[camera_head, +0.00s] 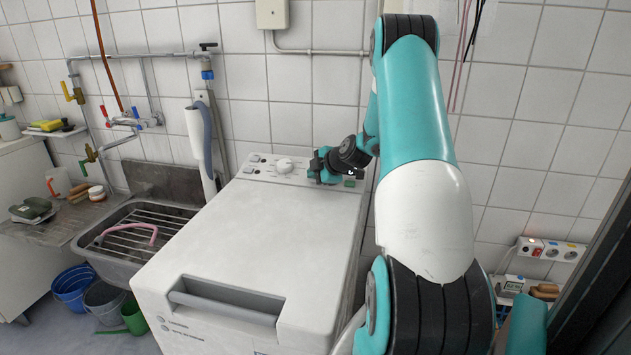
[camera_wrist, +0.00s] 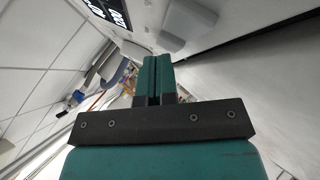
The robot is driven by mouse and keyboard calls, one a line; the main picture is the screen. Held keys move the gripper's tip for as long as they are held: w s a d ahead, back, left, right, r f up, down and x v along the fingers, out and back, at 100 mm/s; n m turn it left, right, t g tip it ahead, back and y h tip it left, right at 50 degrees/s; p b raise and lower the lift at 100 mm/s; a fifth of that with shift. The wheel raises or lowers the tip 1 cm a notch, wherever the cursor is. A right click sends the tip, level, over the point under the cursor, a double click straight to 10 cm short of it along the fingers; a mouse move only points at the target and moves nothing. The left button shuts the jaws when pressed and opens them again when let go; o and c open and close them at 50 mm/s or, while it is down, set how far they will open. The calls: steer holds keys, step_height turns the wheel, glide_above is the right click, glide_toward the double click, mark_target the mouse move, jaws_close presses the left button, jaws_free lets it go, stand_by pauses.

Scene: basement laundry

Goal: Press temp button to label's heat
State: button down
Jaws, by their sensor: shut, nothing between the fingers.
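A white top-loading washing machine (camera_head: 255,235) stands against the tiled wall, with a control panel (camera_head: 262,170) along its back edge. The panel has a round white knob (camera_head: 284,165) and small buttons (camera_head: 249,170) at its left. My gripper (camera_head: 318,168) is over the right part of the panel, right of the knob, and hides part of it. In the wrist view its teal fingers (camera_wrist: 152,62) are together and empty. Beyond them are a grey raised button-like part (camera_wrist: 187,22) and a dark lit display (camera_wrist: 117,14). I cannot tell which button is for temperature. No care label is readable.
A metal sink (camera_head: 140,235) with a rack and taps is left of the machine. Buckets (camera_head: 75,285) stand on the floor below it. A socket strip (camera_head: 552,250) is on the right wall. The machine's lid is clear.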

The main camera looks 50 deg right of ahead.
steer(key=shift+f, duration=0.2)
steer(key=shift+r, duration=0.1)
stand_by(0.4)
steer(key=shift+s+a+r, duration=0.1)
steer(key=shift+a+r, duration=0.1)
steer(key=shift+r, duration=0.5)
steer(key=r, duration=0.1)
steer(key=a+r+p, duration=0.1)
steer(key=r, duration=0.2)
steer(key=shift+s+a+r, duration=0.15)
steer(key=shift+s+r, duration=0.1)
steer(key=shift+r, duration=0.15)
stand_by(0.7)
